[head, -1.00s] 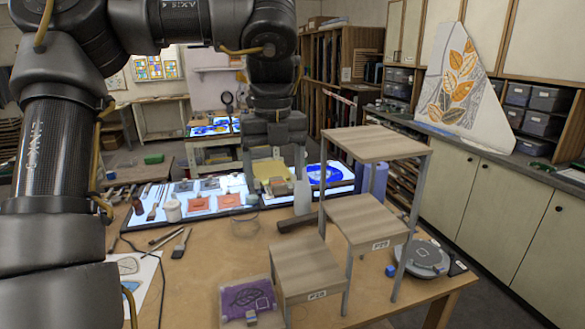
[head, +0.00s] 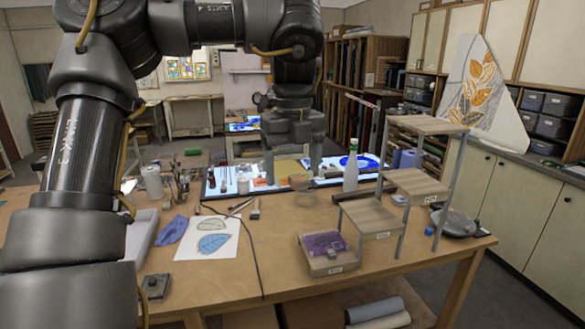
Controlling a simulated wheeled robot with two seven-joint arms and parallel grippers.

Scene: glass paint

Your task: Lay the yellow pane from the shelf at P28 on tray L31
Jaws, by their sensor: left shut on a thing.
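My left gripper (head: 292,160) points down above the far part of the workbench, in front of the lit panels. It is shut on the yellow pane (head: 287,167), which shows as a dull yellow patch between and behind the fingers. The stepped wooden shelves stand to the right: a middle step (head: 371,217), a higher step (head: 417,183) and a top one (head: 428,124). These steps hold no yellow pane. A purple pane (head: 325,243) lies on the lowest step. The labels are too small to read surely, and I cannot pick out tray L31. My right gripper is out of view.
A green-necked bottle (head: 351,172) stands close right of my gripper. A white jar (head: 243,184) stands at its left. A leaf drawing (head: 210,240), a blue cloth (head: 172,230) and a cable lie on the near workbench (head: 270,222). A round grey device (head: 453,222) is at right.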

